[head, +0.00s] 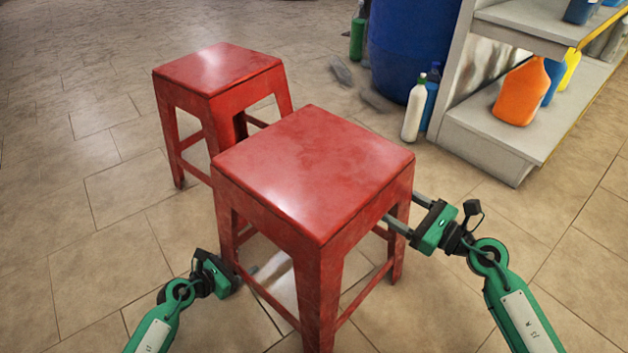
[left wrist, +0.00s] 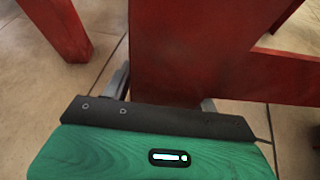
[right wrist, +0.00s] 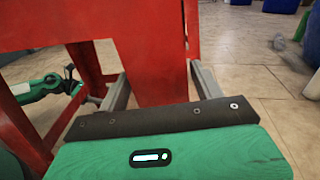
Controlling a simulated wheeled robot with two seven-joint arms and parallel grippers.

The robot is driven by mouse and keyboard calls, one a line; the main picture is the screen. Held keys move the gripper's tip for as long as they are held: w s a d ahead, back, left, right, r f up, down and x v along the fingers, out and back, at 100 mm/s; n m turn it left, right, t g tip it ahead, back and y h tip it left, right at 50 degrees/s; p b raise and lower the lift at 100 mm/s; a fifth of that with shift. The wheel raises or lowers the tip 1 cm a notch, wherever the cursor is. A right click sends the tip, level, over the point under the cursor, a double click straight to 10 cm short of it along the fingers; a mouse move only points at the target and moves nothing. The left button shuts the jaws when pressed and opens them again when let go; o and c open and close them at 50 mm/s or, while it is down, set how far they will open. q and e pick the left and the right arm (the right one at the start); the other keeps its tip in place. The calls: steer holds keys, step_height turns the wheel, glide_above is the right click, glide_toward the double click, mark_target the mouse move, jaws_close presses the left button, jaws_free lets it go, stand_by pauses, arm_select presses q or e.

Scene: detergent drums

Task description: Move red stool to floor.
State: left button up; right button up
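Two red stools stand in the head view. The nearer red stool (head: 312,170) is upright between my two grippers. The other red stool (head: 217,70) is just behind it to the left. My left gripper (head: 240,272) is at the near stool's left leg; in the left wrist view its fingers lie close against both sides of a red leg (left wrist: 180,55). My right gripper (head: 402,209) has its fingers on both sides of the right leg, which also shows in the right wrist view (right wrist: 155,60). Fingertips are partly hidden behind the legs. The nearest leg's foot is cut off by the frame edge.
A grey shelf (head: 487,140) with an orange bottle (head: 521,92) stands at the right. A blue drum (head: 408,45) and a white bottle (head: 413,108) are beside it. The tiled floor (head: 60,250) is clear at the left.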

mark_target(408, 191)
arm_select(q)
steer(key=c, duration=1.1)
arm_select(e)
steer(key=c, duration=1.1)
arm_select(q)
jaws_close()
arm_select(e)
jaws_close()
arm_select(q)
steer(key=shift+r, duration=0.25)
arm_select(e)
steer(key=shift+r, duration=0.2)
